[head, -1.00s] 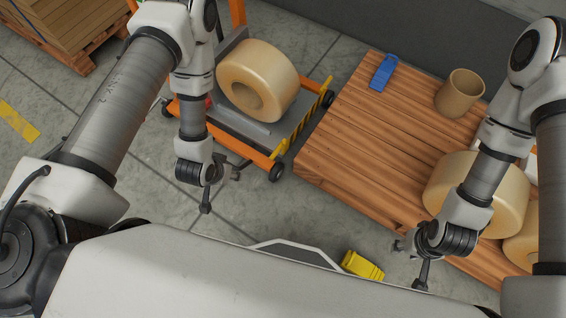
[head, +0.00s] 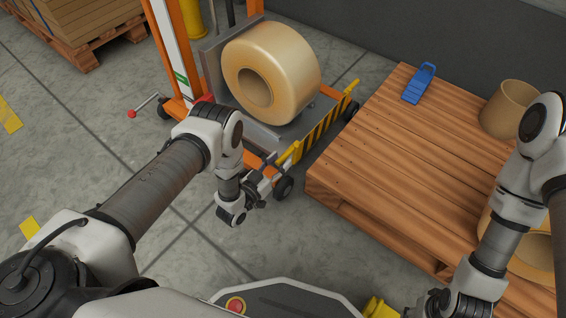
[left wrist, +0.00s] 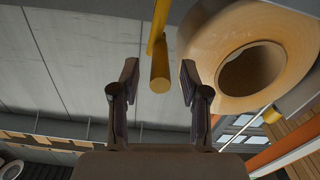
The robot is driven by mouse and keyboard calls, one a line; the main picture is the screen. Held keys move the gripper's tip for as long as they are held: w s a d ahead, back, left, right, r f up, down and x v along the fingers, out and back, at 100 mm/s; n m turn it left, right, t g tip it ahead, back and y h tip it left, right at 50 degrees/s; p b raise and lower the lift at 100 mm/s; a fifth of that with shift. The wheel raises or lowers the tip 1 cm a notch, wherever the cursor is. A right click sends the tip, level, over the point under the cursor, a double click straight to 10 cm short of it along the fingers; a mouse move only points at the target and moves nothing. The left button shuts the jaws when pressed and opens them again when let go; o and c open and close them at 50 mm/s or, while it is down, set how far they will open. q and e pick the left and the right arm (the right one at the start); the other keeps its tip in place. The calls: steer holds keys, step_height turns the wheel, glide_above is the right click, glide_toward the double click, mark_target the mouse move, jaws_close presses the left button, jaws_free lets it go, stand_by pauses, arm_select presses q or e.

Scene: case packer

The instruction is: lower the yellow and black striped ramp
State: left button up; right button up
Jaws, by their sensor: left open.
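The yellow and black striped ramp (head: 322,124) stands raised along the right edge of an orange lift cart. A yellow bar (head: 290,154) sticks out at its near end, and another yellow piece shows at its far end. My left gripper (head: 268,180) is by the near bar. In the left wrist view the yellow bar (left wrist: 160,70) lies between the two open fingers, with gaps on both sides. Whether the fingers reach around it is hard to tell. My right gripper (head: 436,303) is partly cut off at the bottom edge, and its fingers are unclear.
A large tan roll (head: 290,70) stands on the cart's grey platform (head: 262,128), behind the ramp. A wooden pallet deck (head: 400,150) stands just right of the ramp, with a blue tool (head: 419,84) and tan rolls on it.

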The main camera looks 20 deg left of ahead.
arm_select(q)
steer(key=shift+x, duration=1.1)
steer(key=shift+c, duration=0.3)
jaws_close()
steer(key=shift+b, duration=0.3)
